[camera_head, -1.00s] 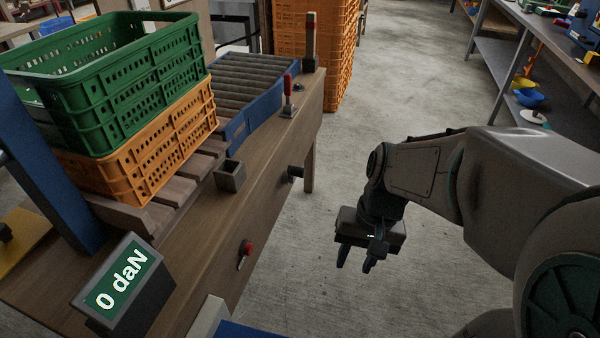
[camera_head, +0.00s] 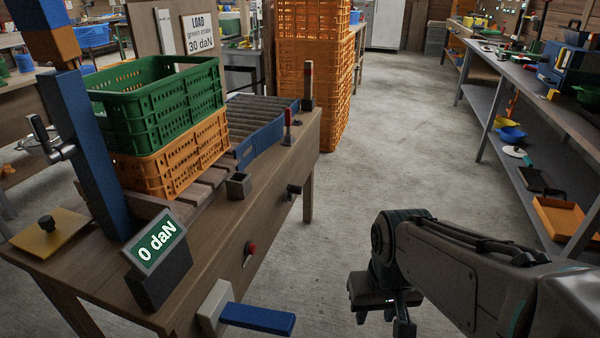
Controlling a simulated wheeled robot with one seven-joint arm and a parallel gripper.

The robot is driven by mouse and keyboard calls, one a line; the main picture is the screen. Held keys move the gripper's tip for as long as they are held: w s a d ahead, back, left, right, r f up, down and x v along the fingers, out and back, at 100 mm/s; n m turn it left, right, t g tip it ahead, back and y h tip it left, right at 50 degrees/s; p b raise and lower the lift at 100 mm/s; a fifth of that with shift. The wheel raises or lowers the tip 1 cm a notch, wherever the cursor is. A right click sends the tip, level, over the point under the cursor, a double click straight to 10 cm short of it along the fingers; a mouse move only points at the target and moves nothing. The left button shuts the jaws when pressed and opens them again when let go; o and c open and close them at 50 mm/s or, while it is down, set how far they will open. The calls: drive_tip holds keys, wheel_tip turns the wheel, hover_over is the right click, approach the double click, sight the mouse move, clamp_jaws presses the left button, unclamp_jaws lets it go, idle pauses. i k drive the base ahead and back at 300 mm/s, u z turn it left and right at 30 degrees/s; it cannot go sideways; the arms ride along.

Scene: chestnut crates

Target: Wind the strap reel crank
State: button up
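A metal crank-like handle (camera_head: 62,152) with a dark grip sticks out from the blue post (camera_head: 92,165) at the left of the wooden bench; I cannot tell for certain that it is the strap reel crank. A display (camera_head: 160,241) near the post reads "0 daN". A green crate (camera_head: 165,120) sits on an orange crate (camera_head: 185,155) on the bench slats. No strap around them can be made out. My gripper (camera_head: 383,322) hangs over the floor right of the bench, fingers down, apart and empty, far from the handle.
The bench front (camera_head: 222,235) carries a red-tipped knob (camera_head: 249,249), a black knob (camera_head: 293,190) and a blue lever (camera_head: 258,318). A sign (camera_head: 202,38) reads "LOAD green crate 30 daN". Orange crates (camera_head: 325,90) are stacked behind. Shelves (camera_head: 520,115) stand right; the floor between is clear.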

sight(291, 189)
drive_tip(key=z, duration=0.2)
drive_tip(key=i, duration=1)
drive_tip(key=u, duration=0.2)
